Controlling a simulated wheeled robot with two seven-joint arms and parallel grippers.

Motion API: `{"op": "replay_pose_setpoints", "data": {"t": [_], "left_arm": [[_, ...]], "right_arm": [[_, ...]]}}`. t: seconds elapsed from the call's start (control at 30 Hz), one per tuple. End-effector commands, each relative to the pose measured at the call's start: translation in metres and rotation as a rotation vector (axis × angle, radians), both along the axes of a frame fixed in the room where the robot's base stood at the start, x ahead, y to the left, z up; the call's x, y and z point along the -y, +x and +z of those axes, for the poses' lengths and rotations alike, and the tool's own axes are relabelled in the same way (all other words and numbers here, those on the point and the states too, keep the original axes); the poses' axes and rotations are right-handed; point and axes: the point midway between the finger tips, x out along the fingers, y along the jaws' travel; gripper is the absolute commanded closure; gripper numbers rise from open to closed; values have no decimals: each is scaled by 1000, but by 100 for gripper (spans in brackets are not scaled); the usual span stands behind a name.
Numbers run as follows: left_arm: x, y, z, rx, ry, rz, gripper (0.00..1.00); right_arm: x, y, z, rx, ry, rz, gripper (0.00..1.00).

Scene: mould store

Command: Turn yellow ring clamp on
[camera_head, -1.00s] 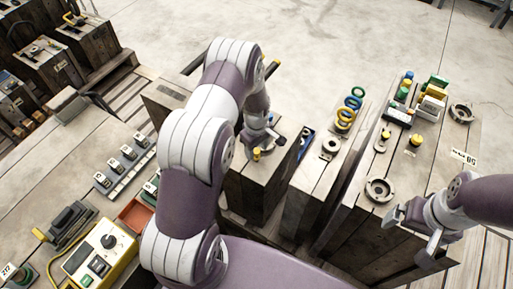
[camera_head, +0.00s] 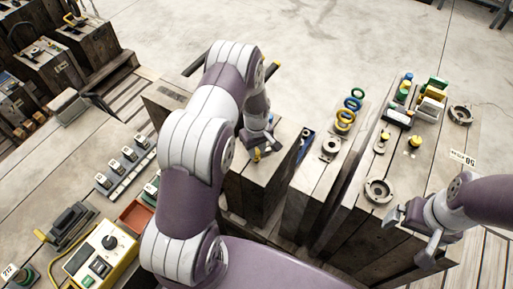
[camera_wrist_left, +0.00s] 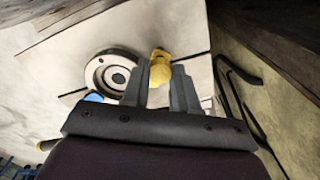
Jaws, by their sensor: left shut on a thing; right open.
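The yellow clamp part (camera_head: 257,155) sits on the top of a wooden block, in front of my left arm in the head view. In the left wrist view its yellow knob-like end (camera_wrist_left: 160,68) lies between the two grey fingers. My left gripper (camera_head: 264,146) is shut on it, pointing down at the block top. A round grey ring fitting (camera_wrist_left: 113,73) is beside the left finger in the wrist view. The fingers hide the lower part of the yellow piece. My right gripper (camera_head: 406,238) is open and empty, by the front of the right-hand block.
Blue, green and yellow rings (camera_head: 345,116) lie on the middle block. The right block carries grey flanges (camera_head: 379,190), yellow-topped pieces (camera_head: 415,141) and small boxes (camera_head: 432,103). A yellow control box (camera_head: 100,257) and red tray (camera_head: 136,215) are at lower left. Open floor lies beyond.

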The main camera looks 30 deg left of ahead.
Motion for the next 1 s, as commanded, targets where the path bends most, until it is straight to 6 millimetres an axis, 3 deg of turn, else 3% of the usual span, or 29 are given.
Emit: {"op": "replay_pose_setpoints", "data": {"t": [0.5, 1.0], "left_arm": [[0, 0, 1, 1, 0, -417, 100], [0, 0, 1, 1, 0, -590, 100]], "right_arm": [[0, 0, 9, 0, 0, 0, 0], [0, 0, 11, 0, 0, 0, 0]]}}
